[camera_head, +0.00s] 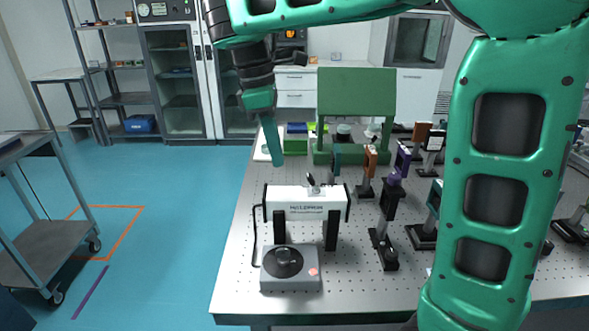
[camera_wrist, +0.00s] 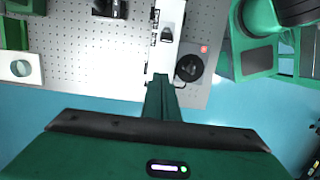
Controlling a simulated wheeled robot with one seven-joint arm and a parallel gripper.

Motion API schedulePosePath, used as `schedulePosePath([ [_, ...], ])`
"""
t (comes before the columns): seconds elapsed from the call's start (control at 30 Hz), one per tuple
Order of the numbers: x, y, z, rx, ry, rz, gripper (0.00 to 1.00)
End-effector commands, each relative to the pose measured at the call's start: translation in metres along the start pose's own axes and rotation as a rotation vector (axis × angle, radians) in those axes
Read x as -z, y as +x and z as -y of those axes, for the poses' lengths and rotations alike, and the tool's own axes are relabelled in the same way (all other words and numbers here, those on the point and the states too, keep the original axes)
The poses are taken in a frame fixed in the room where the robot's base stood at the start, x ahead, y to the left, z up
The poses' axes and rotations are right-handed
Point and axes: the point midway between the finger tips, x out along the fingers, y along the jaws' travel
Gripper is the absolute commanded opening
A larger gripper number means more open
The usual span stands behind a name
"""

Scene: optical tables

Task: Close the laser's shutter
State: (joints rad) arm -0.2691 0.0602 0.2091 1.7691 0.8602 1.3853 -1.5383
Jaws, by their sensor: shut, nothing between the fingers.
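The laser (camera_head: 303,200) is a white box with dark end caps, raised on black posts on the optical table. A small dark shutter lever (camera_head: 312,184) sticks up and tilts on its top. In the wrist view the laser (camera_wrist: 170,20) lies beyond the fingertips, with the dark lever (camera_wrist: 167,34) on it. My gripper (camera_head: 278,162) is shut and empty, pointing down, above and left of the laser in the head view. It also shows in the wrist view (camera_wrist: 161,80), its tip close to the laser's near end in the picture. I cannot tell whether they touch.
A grey control box (camera_head: 290,270) with a black knob and red button stands in front of the laser. Several optic mounts (camera_head: 386,230) stand to the right. A green frame (camera_head: 356,95) stands behind. The blue floor (camera_head: 165,230) left of the table (camera_head: 232,285) is mostly clear.

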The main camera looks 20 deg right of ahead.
Motion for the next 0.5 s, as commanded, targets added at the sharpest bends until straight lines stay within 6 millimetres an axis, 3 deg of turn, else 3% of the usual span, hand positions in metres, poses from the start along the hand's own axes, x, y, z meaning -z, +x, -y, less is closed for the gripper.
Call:
schedulePosePath([
  [0.5, -0.004, 0.063, 0.001, 0.000, 0.003, -0.004, 0.00],
])
